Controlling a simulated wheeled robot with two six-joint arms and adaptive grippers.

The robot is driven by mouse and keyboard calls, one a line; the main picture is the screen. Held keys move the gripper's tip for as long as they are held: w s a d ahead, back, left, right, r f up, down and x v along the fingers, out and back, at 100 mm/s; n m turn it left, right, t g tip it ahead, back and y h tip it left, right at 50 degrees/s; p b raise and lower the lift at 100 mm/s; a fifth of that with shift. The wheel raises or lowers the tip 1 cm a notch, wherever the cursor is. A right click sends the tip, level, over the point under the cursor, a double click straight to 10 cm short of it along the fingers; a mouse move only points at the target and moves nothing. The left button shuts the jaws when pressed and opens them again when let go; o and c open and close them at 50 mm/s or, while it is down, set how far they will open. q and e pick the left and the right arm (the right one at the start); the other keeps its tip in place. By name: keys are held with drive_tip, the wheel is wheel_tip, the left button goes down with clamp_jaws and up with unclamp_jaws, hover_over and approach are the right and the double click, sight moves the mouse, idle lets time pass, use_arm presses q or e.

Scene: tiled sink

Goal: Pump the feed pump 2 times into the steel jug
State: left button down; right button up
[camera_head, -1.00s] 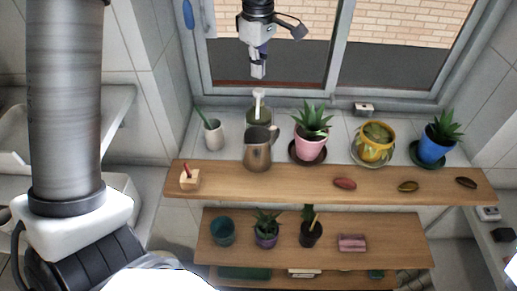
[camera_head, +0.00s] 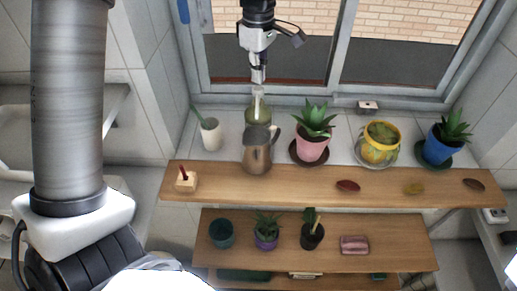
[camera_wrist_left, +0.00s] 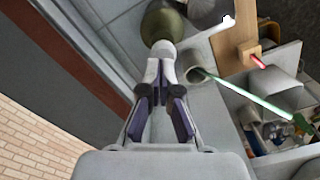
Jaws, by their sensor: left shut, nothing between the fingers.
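The feed pump (camera_head: 258,112) is an olive-green bottle with a white pump head, standing on the sill behind the shelf. The steel jug (camera_head: 257,152) stands just in front of it, with its handle to the right. My left gripper (camera_head: 258,79) is shut and empty, pointing down with its tips right at the pump head; whether they touch cannot be told. In the left wrist view, the shut fingers (camera_wrist_left: 163,100) lie in line with the white pump head, and the olive bottle (camera_wrist_left: 163,24) shows beyond. My right gripper is out of view.
A white cup (camera_head: 210,135) with a green stick stands left of the pump. A pink plant pot (camera_head: 311,149), a yellow pot (camera_head: 379,154) and a blue pot (camera_head: 437,150) stand to the right. A wooden block (camera_head: 185,184) sits on the upper shelf. The window is behind.

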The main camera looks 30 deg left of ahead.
use_arm(q)
drive_tip(key=shift+s+d+r, duration=0.2)
drive_tip(key=shift+s+r, duration=0.05)
drive_tip(key=shift+s, duration=0.05)
drive_tip(key=shift+w+a+f, duration=0.15)
drive_tip(key=shift+w+f, duration=0.05)
drive_tip(key=shift+f, duration=0.1)
